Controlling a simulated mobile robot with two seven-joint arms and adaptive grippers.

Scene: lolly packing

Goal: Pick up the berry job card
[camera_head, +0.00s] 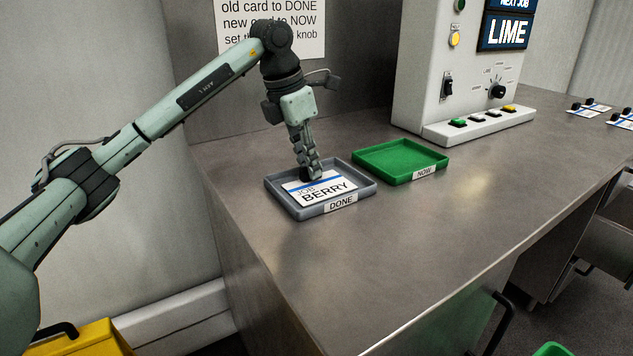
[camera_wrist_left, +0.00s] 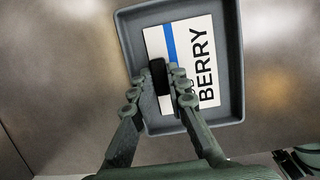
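The berry job card (camera_head: 323,189) is white with a blue stripe and lies in the grey DONE tray (camera_head: 368,185). The card also shows in the left wrist view (camera_wrist_left: 206,35), within the tray's walls (camera_wrist_left: 237,60). A black handle (camera_wrist_left: 158,72) stands up from the card. My left gripper (camera_head: 310,174) points down over the card, and its fingers (camera_wrist_left: 160,85) are closed in on either side of this handle. The card appears to rest in the tray, with no clear gap beneath it. The fingers hide part of its print.
An empty green NOW tray (camera_head: 440,160) sits right of the DONE tray. A white control box (camera_head: 425,70) with a LIME screen, knob and buttons stands behind. More cards (camera_head: 590,109) lie at the far right. The counter's front is clear.

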